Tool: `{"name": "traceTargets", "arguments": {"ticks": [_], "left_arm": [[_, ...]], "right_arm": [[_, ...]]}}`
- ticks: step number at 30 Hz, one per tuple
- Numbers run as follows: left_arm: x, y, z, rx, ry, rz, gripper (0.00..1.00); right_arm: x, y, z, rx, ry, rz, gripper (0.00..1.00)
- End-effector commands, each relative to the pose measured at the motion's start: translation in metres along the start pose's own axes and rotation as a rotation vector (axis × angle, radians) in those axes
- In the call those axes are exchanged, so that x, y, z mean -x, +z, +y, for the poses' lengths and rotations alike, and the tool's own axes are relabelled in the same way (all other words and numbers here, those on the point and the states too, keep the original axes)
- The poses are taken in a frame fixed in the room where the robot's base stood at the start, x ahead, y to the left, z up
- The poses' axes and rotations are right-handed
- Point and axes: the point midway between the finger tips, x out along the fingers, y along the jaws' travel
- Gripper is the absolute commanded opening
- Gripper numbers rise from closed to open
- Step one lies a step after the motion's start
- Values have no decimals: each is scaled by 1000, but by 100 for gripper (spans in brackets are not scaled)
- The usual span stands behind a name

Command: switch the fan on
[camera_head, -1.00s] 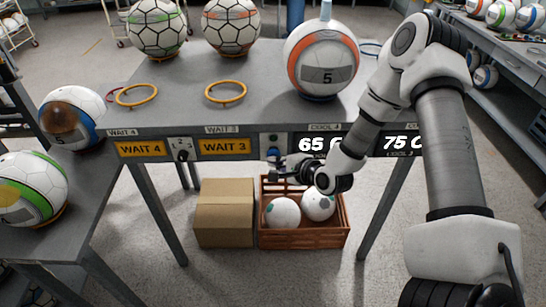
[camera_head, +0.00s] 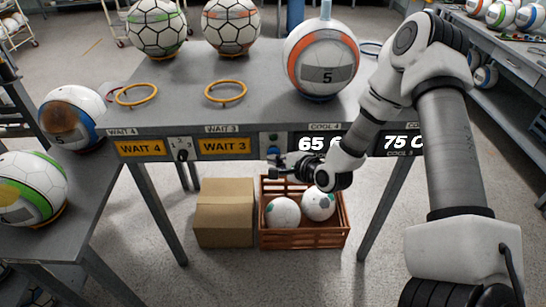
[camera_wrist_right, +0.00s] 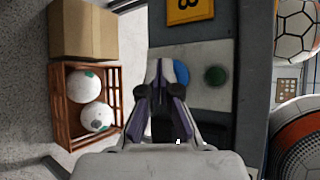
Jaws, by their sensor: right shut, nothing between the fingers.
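A pale switch plate with a green button and a blue button is on the front edge of the grey table, in the head view (camera_head: 273,143). In the right wrist view, the green button (camera_wrist_right: 216,76) and part of the blue button (camera_wrist_right: 181,72) show on the plate (camera_wrist_right: 205,97). My right gripper (camera_head: 272,165) is shut and empty, just below the plate in the head view. In the wrist view its fingertips (camera_wrist_right: 165,72) are beside the blue button; I cannot tell whether they touch it. I cannot make out a fan. My left gripper is out of view.
An orange-and-white ball marked 5 (camera_head: 321,60) stands on the grey table (camera_head: 190,95) above the plate. A cardboard box (camera_head: 224,213) and a wooden crate (camera_head: 303,239) with two balls stand below. A black-switched plate (camera_head: 181,149) sits between the yellow signs.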

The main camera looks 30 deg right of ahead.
Motion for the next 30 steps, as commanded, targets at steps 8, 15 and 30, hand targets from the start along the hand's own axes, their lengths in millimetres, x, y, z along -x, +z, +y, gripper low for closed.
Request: {"name": "traceTargets", "arguments": {"ticks": [8, 15, 30], "left_arm": [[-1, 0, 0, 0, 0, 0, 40], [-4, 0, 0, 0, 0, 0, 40], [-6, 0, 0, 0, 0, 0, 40]], "right_arm": [[-2, -2, -2, -1, -1, 1, 0], [2, 1, 2, -2, -1, 0, 0], [16, 12, 12, -3, 1, -1, 0]]}}
